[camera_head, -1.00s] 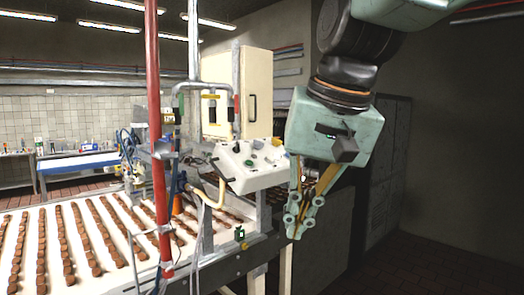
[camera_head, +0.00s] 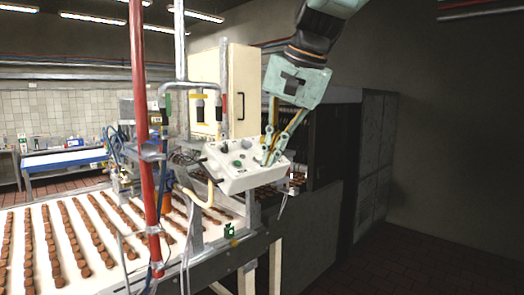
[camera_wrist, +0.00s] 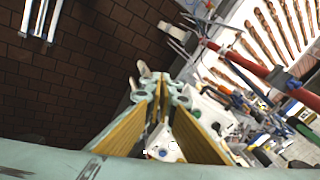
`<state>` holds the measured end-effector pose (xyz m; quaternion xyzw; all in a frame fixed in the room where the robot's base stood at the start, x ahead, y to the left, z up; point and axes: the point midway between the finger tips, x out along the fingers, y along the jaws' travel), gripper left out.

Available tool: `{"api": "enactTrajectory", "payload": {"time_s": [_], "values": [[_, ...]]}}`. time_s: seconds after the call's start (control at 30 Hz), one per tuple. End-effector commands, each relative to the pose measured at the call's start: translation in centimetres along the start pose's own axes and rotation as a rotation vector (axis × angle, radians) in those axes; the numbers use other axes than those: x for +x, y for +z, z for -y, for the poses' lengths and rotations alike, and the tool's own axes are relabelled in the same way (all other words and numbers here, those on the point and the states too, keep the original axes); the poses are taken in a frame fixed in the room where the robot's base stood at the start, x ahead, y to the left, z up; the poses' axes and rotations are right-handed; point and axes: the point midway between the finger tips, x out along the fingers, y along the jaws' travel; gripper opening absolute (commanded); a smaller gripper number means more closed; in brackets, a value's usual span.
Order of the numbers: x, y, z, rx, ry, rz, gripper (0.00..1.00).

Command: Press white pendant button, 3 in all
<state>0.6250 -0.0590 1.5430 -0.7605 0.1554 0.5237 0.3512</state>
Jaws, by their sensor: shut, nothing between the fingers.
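The white pendant box (camera_head: 236,182) hangs beside the conveyor, its sloped face turned up. Dark and green buttons (camera_head: 237,163) show on that face. I cannot make out the white button; my fingers cover the right end of the face. My gripper (camera_head: 268,160) is shut and empty, fingertips pointing down at the right part of the face; whether they touch it I cannot tell. In the wrist view the shut fingers (camera_wrist: 160,82) lie over part of the white pendant box (camera_wrist: 217,113), and a blue round button (camera_wrist: 163,152) shows between the finger bars.
A red post (camera_head: 140,120) and a grey pipe frame stand left of the pendant. The conveyor (camera_head: 60,285) carries rows of brown sweets. A cream cabinet (camera_head: 240,90) stands behind. A dark panel (camera_head: 310,235) stands to the right, with open floor beyond it.

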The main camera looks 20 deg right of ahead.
Motion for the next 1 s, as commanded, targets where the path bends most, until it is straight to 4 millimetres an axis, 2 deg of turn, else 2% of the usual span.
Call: {"api": "enactTrajectory", "payload": {"time_s": [0.03, 0.5, 1.0], "values": [[-0.1, -1.1, 0.5, 0.017, -0.003, 0.000, 0.00], [-0.3, -9.6, 4.0, 0.181, -0.047, 0.003, 0.00], [0.0, -18.7, 6.5, 0.350, -0.095, 0.008, 0.00]]}}
